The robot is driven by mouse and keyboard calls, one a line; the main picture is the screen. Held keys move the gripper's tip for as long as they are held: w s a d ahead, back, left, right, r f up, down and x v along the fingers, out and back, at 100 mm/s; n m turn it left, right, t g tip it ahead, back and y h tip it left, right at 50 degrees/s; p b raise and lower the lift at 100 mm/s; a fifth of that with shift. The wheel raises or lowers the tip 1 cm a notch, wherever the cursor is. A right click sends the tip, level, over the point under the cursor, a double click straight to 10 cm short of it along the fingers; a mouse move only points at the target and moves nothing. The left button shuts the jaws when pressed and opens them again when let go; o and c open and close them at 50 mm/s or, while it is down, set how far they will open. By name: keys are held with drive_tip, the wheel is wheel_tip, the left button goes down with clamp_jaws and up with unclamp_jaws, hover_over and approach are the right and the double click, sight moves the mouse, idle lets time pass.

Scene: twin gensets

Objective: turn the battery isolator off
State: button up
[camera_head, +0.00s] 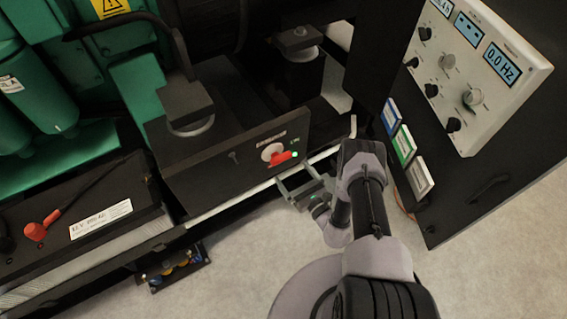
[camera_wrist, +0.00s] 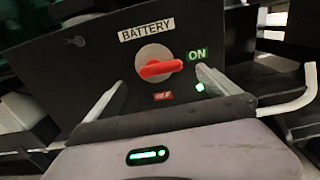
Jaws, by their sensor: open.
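The battery isolator is a red handle (camera_wrist: 161,68) on a round pale disc, set on a dark panel (camera_wrist: 100,62) under a BATTERY label (camera_wrist: 146,29). The handle lies roughly horizontal, pointing toward the green ON mark (camera_wrist: 197,54). A red OFF mark (camera_wrist: 163,96) is below it, and a small green lamp (camera_wrist: 200,87) is lit. In the head view the red handle (camera_head: 280,159) is on the front of the dark box. My gripper (camera_head: 290,185) is open and empty, just in front of and below the handle. Its fingers (camera_wrist: 160,92) stand either side of it, apart from it.
A battery (camera_head: 100,217) with a red terminal is at the left. A control panel (camera_head: 480,70) with knobs and displays stands at the right, with blue, green and white blocks (camera_head: 404,147) beside it. A pale bent rod (camera_wrist: 290,105) is right of my gripper.

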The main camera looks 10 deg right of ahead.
sight(283, 160)
drive_tip(key=b+x, duration=0.2)
drive_tip(key=x, duration=0.5)
drive_tip(key=c, duration=1.3)
drive_tip(key=shift+c, duration=0.2)
